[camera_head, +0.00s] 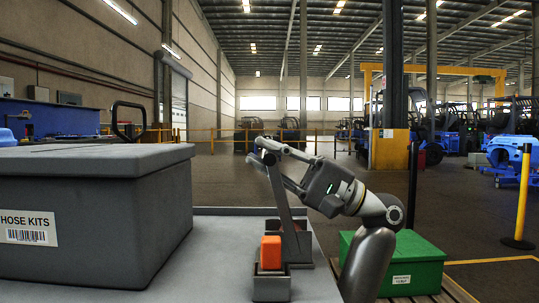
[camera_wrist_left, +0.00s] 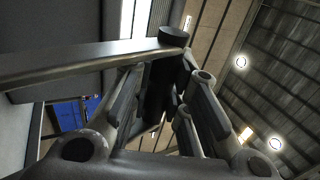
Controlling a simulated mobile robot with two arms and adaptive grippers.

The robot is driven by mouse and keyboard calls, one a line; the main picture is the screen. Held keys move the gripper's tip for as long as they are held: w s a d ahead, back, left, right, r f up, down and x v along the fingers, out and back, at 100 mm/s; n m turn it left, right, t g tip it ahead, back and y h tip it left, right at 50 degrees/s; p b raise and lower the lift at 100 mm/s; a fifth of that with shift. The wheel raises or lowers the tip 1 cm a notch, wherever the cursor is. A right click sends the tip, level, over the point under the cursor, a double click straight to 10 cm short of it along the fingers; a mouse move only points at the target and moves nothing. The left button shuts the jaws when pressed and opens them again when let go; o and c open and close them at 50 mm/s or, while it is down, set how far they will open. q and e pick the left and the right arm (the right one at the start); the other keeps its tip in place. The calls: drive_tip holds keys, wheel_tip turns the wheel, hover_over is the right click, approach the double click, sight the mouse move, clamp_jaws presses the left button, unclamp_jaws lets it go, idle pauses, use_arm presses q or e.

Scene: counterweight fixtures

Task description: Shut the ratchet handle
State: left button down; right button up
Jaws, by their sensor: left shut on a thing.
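The ratchet handle (camera_head: 281,203) is a long grey lever. It stands up from a small grey fixture (camera_head: 271,287) on the table, leaning a little to the left toward its top. An orange block (camera_head: 271,252) sits in the front of the fixture. My left gripper (camera_head: 268,152) is at the top end of the lever, shut on it. In the left wrist view the lever (camera_wrist_left: 80,62) runs in from the left to a dark round end (camera_wrist_left: 174,38) at the fingers (camera_wrist_left: 165,92). The fingers partly hide the grip. My right gripper is not in view.
A large grey lidded box (camera_head: 90,215) labelled HOSE KITS fills the left of the grey table (camera_head: 215,250). A green box (camera_head: 420,262) stands beyond the table at right, near a yellow post (camera_head: 522,195). Bare table lies between the grey box and fixture.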

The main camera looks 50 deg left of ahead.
use_arm(q)
drive_tip(key=shift+d+f, duration=0.1)
drive_tip(key=shift+f, duration=0.25)
drive_tip(key=c, duration=1.5)
unclamp_jaws()
drive_tip(key=shift+w, duration=0.2)
drive_tip(key=shift+o, duration=0.7)
drive_tip(key=shift+r, duration=0.1)
drive_tip(key=v, duration=0.7)
drive_tip(key=shift+d, duration=0.15)
drive_tip(key=shift+w, duration=0.1)
